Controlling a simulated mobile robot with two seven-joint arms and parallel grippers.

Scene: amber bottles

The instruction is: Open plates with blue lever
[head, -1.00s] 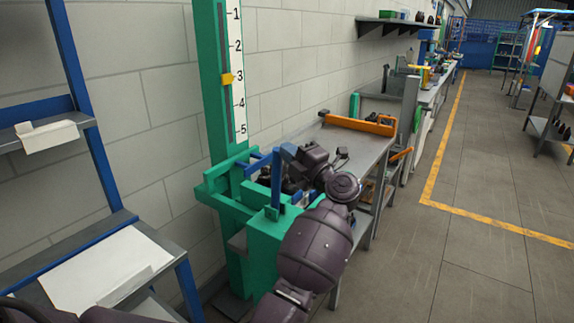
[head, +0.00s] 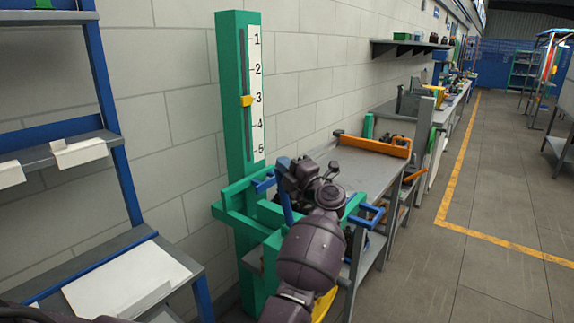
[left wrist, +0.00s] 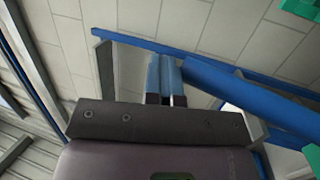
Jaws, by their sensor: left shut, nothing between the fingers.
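The green machine (head: 238,120) stands against the wall, with a white scale and a yellow pointer (head: 247,101) near 3. Its blue lever (head: 286,205) rises from the green lower frame, tilted a little left at the top. My left arm reaches up to it, and its wrist is close beside the lever top. In the left wrist view my left gripper (left wrist: 166,68) is shut and empty, its blue-tipped fingers close beside a long blue bar (left wrist: 240,95), which looks like the lever. I cannot tell whether they touch. My arm hides the plates. My right gripper is not in view.
A grey shelf rack (head: 60,150) with blue posts stands at the left. A metal bench (head: 365,170) with an orange part (head: 375,146) adjoins the machine at the right. A blue bracket (head: 372,216) juts out there. The floor (head: 480,280) at the right is clear.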

